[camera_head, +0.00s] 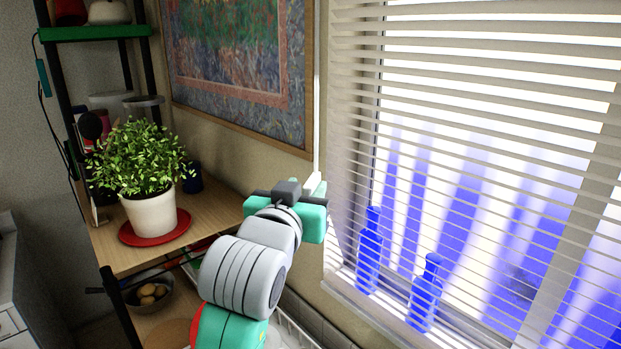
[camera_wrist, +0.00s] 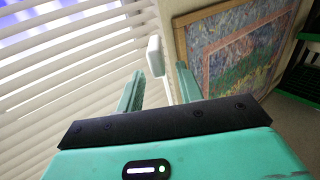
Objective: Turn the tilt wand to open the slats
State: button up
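The window blind's white slats (camera_head: 480,62) are tilted with gaps between them, and bright light and blue shapes show through. In the wrist view the slats (camera_wrist: 70,62) fill the left side. The thin white tilt wand (camera_head: 317,110) hangs upright between the blind and the framed picture, reaching down to my gripper (camera_head: 316,188). In the wrist view a pale block, which looks like part of the wand (camera_wrist: 155,56), shows between and beyond the fingertips. My gripper (camera_wrist: 158,82) has its two green fingers apart, with a gap between them. I cannot tell whether either finger touches the wand.
A framed picture (camera_head: 245,65) hangs on the wall left of the wand. A wooden shelf (camera_head: 215,215) holds a potted plant (camera_head: 152,214) on a red saucer. Blue bottles (camera_head: 424,292) stand on the window sill (camera_head: 375,318). A bowl (camera_head: 150,300) sits on a lower shelf.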

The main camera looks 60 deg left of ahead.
aim_at(318, 177)
jog(key=x, duration=0.5)
jog(key=shift+p, duration=0.4)
grip_shut()
jog(key=shift+w+d, duration=0.1)
jog(key=shift+d, duration=0.05)
jog(key=shift+w+d+n+g+y, duration=0.1)
jog(key=shift+n+g+y, duration=0.55)
jog(key=shift+g, duration=0.15)
jog(key=shift+w+d+n+g+y, duration=0.1)
jog(key=shift+w+n+g+y, duration=0.05)
jog(key=shift+n+g+y, duration=0.55)
jog(key=shift+w+n+g+y+b, duration=0.15)
jog(key=shift+n+g+y+b, duration=0.5)
jog(key=shift+n+g, duration=1.15)
jog(key=shift+m+g, duration=0.25)
jog(key=shift+g, duration=0.45)
